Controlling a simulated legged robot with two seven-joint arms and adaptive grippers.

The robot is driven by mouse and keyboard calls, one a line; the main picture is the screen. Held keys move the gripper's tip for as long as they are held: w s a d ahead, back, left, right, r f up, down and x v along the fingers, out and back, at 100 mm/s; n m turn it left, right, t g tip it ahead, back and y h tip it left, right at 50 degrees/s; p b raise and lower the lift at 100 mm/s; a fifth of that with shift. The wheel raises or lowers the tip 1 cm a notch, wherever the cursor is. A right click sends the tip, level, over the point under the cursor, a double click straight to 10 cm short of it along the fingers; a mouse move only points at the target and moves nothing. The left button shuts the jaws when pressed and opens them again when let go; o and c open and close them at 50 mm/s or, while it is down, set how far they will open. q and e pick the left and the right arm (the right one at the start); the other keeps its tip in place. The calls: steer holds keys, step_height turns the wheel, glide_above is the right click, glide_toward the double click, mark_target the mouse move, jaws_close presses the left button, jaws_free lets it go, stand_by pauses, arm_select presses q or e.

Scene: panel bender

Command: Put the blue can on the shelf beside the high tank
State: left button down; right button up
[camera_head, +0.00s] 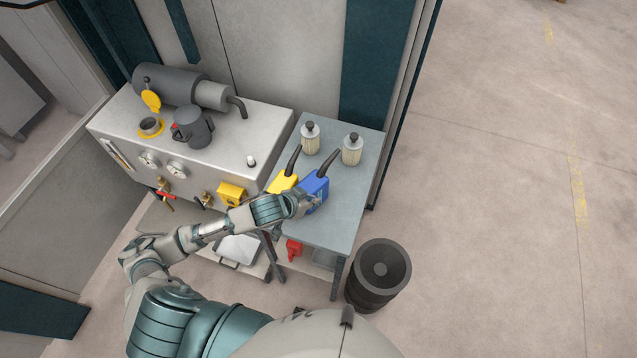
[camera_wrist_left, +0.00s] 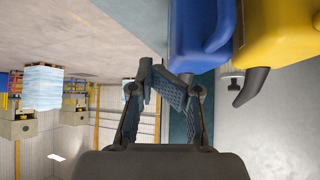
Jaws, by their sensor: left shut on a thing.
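The blue can (camera_head: 315,186) with a dark spout is on or just above the grey shelf (camera_head: 338,218), beside the yellow can (camera_head: 283,182); I cannot tell if it touches the shelf. The high tank (camera_head: 220,138) is the light grey box left of the shelf. My left gripper (camera_head: 303,204) is shut on the blue can, at its near side. In the left wrist view the fingers (camera_wrist_left: 165,82) are next to the blue can (camera_wrist_left: 203,28), with the yellow can (camera_wrist_left: 275,38) beyond it. The exact grip point is hard to see. My right gripper is out of view.
Two pale bottles with dark tops (camera_head: 310,138) (camera_head: 352,149) stand at the back of the shelf. A dark jug (camera_head: 192,128) and a dark cylinder (camera_head: 165,86) are on the tank. A black bin (camera_head: 379,272) stands at the shelf's front right. The shelf's front right is bare.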

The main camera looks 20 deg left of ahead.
arm_select(q)
steer(key=s, duration=0.4)
steer(key=shift+a+r, duration=0.1)
steer(key=shift+r, duration=0.2)
steer(key=shift+c, duration=1.9)
jaws_free()
